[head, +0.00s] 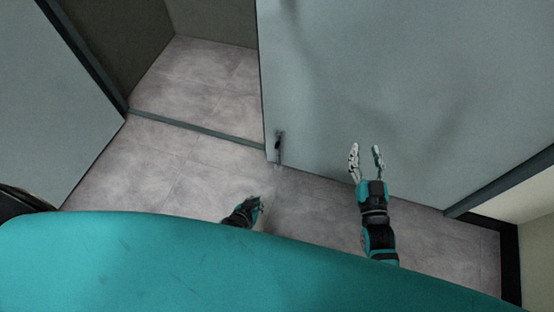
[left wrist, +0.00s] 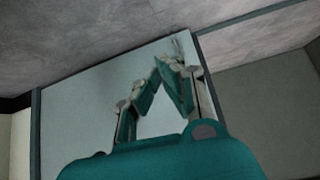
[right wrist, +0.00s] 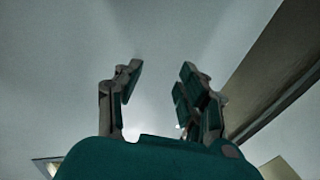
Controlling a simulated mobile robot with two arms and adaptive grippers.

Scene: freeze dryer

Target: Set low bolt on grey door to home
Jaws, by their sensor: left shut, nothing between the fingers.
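The grey door (head: 410,70) fills the right half of the head view. The low bolt (head: 279,148) is a small dark upright fitting at the door's lower left corner, close to the floor. My left gripper (head: 258,202) is below and slightly left of the bolt in the picture, apart from it. Its fingertips (left wrist: 169,62) meet with nothing between them in the left wrist view, in front of the door's lower corner. The bolt's exact slide position is too small to tell. My right gripper (head: 366,152) is open and empty before the door; its spread fingers (right wrist: 160,72) show in the right wrist view.
Another grey panel (head: 50,100) stands at the left. Between it and the door is an opening with a tiled floor (head: 205,75) and a dark threshold strip (head: 195,128). A dark post and pale wall (head: 530,200) stand at the right. My teal body covers the bottom.

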